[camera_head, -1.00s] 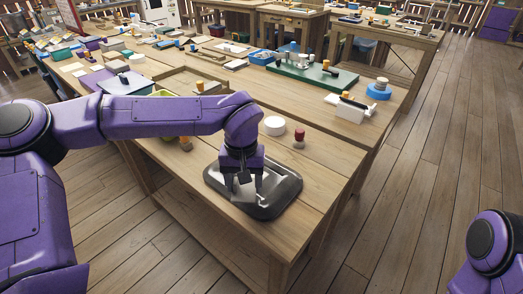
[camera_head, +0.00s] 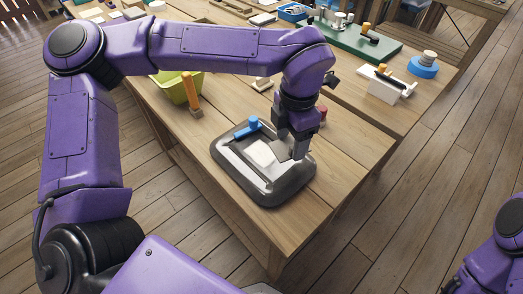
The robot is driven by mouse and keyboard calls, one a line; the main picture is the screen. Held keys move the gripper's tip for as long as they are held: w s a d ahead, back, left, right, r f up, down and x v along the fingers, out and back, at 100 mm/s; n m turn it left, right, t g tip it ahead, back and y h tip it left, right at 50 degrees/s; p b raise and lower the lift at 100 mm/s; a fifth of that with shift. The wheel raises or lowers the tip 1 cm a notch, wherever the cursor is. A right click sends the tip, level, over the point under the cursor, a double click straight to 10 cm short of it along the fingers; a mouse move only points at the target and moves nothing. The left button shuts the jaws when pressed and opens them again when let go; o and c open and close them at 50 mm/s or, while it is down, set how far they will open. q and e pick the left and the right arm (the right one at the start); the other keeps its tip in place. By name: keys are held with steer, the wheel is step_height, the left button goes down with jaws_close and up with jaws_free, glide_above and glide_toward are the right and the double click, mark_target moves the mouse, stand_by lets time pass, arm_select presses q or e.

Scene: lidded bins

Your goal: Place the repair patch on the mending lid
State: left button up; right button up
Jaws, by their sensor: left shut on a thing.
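The mending lid (camera_head: 270,193) is a dark grey, rounded shape with a paler middle, lying on the near end of the wooden table. A small white square, which looks like the repair patch (camera_head: 261,153), shows over the lid's middle. My left gripper (camera_head: 285,153) points down over the right part of the lid, shut on the patch at its right edge. The fingers hide part of the patch, and I cannot tell whether it touches the lid. My right arm enters at the bottom right; its gripper is out of view.
A blue-knobbed thing (camera_head: 253,125) is at the lid's far left rim. An orange-handled tool (camera_head: 192,92) stands by a yellow-green bin (camera_head: 177,88) at the table's left edge. A red-topped item is partly behind my gripper. Bare tabletop (camera_head: 345,170) lies right of the lid.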

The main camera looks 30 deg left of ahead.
arm_select(q)
steer(key=n, duration=0.2)
steer(key=s+d+r+n, duration=0.1)
steer(key=n, duration=0.4)
steer(key=shift+s+d+r, duration=0.2)
steer(key=shift+d+r, duration=0.15)
steer(key=shift+d, duration=0.05)
step_height(320, 180, up, 2)
steer(key=s+d+n, duration=0.2)
steer(key=d+n, duration=0.1)
steer(key=n, duration=1.1)
steer(key=w+a+f+p, duration=0.1)
steer(key=a, duration=0.1)
steer(key=w+a+f+p, duration=0.1)
steer(key=a, duration=0.2)
steer(key=w+a+f+p, duration=0.1)
steer(key=a, duration=0.2)
steer(key=shift+a+f, duration=0.1)
steer(key=shift+a, duration=0.1)
steer(key=p, duration=0.2)
glide_above(261, 153)
step_height(261, 153, down, 7)
steer(key=shift+r, duration=0.2)
step_height(261, 153, down, 3)
steer(key=shift+s+r, duration=0.1)
steer(key=shift+d+f+b, duration=0.1)
steer(key=shift+f+b, duration=0.1)
steer(key=shift+b, duration=0.15)
steer(key=o, duration=1)
